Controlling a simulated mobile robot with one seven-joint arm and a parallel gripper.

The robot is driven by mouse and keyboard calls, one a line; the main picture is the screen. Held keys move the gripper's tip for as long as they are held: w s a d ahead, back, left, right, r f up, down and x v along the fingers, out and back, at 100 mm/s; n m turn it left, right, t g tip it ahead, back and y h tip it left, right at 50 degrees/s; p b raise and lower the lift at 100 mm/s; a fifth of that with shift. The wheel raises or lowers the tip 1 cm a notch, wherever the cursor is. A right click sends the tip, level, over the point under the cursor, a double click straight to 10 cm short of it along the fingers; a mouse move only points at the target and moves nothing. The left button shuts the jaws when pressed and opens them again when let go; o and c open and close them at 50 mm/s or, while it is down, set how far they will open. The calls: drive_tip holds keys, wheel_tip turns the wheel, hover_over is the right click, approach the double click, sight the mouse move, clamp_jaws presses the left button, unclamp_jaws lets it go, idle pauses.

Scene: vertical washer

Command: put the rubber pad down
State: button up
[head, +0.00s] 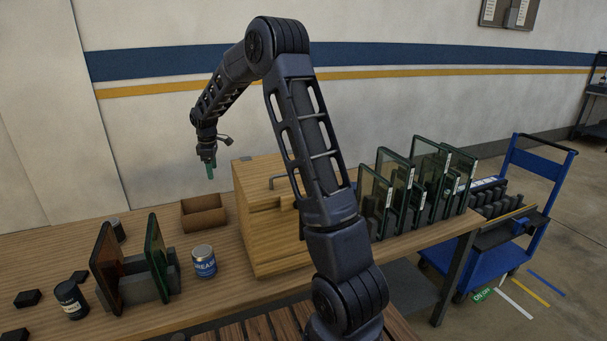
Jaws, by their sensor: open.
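My gripper (209,168) hangs in the air, pointing down, above and behind the open brown box (203,221) on the wooden bench. Its fingers look greenish and are small in this view. It is open, and I see no pad held in it. Small flat black pieces lie on the bench at the left, one at the far left (27,298) and one nearer the dark jar (79,277). They may be rubber pads, but I cannot tell for certain. A further dark piece (15,335) is at the bottom left edge. The inside of the box is partly hidden.
Two glass panes stand in a dark rack (147,284) at left, beside a labelled can (204,261) and a dark jar (71,299). A wooden block (262,230) stands behind my arm. Several glass panes (413,190) stand at right. A blue cart (543,170) is beyond the bench.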

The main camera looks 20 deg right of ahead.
drive_tip(key=s+d+r+m, duration=0.1)
drive_tip(key=s+d+r, duration=0.1)
drive_tip(key=s+r, duration=0.1)
drive_tip(key=s+d+r+m, duration=0.1)
drive_tip(key=s+d+r, duration=0.2)
drive_tip(key=r, duration=0.1)
drive_tip(key=s+d+r+m+t, duration=0.1)
drive_tip(key=s+d+r, duration=0.1)
drive_tip(key=s+r, duration=0.1)
drive_tip(key=shift+s+d+r+m, duration=0.3)
drive_tip(key=shift+s+m, duration=0.1)
drive_tip(key=shift+s, duration=0.1)
drive_tip(key=s+d+r+m+t, duration=0.1)
drive_tip(key=s+d+r+m, duration=0.15)
drive_tip(key=s, duration=0.35)
drive_tip(key=s+d+r+m, duration=0.1)
drive_tip(key=s+d+r, duration=0.25)
drive_tip(key=s, duration=0.25)
drive_tip(key=s+d+f+m+t, duration=0.1)
drive_tip(key=s+d+m, duration=0.2)
drive_tip(key=s, duration=0.8)
drive_tip(key=s+d+f+m, duration=0.1)
drive_tip(key=s+d+m, duration=0.3)
drive_tip(key=s, duration=0.8)
drive_tip(key=shift+s+d+m+t, duration=0.15)
drive_tip(key=shift+m+t, duration=0.2)
drive_tip(key=shift+t, duration=0.05)
